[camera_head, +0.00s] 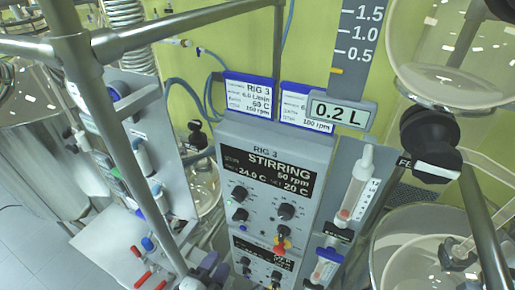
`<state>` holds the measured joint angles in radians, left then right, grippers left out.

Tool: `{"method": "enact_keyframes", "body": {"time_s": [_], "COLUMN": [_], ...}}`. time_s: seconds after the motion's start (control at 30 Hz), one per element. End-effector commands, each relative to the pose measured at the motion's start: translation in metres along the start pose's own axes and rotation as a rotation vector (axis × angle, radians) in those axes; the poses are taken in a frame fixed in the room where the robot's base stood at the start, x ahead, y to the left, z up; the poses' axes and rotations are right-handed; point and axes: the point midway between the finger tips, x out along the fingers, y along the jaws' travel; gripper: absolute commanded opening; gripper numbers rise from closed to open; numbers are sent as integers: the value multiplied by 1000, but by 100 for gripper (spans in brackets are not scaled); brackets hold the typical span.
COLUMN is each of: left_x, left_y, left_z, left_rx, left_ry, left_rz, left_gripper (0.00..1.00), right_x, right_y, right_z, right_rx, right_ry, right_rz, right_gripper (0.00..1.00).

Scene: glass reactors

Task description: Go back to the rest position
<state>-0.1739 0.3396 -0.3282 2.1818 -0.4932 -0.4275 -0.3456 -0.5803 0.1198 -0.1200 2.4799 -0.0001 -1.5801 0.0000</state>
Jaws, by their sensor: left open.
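What looks like my left gripper (207,268) shows small at the bottom edge, left of the middle, beside a steel post. Its grey-purple fingers are apart and I see nothing between them. Its arm is mostly out of the picture. My right gripper is not in view. The RIG 3 control box (268,190) stands right of the gripper, reading STIRRING, 50 rpm, 24.0 C and 20 C.
Steel frame posts (130,145) cross the left side close by. A glass vessel (455,55) with a black valve (430,145) hangs at the right. A 0.2 L display (340,111) and a flow tube (352,190) sit beside the control box. Floor tiles (30,245) show at lower left.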

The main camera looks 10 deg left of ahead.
Motion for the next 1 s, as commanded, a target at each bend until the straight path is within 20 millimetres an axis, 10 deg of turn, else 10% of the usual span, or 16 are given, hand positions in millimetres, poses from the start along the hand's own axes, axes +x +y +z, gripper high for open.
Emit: {"method": "enact_keyframes", "body": {"time_s": [0.57,1.0], "left_x": [-44,-171], "left_y": [31,7], "left_z": [68,16], "left_rx": [-481,-860], "left_ry": [-637,-1019], "left_rz": [254,548], "left_gripper": [44,44], "right_x": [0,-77], "right_y": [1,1], "right_z": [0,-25], "right_rx": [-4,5], "right_ry": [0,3], "right_rz": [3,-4], "right_gripper": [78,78]}}
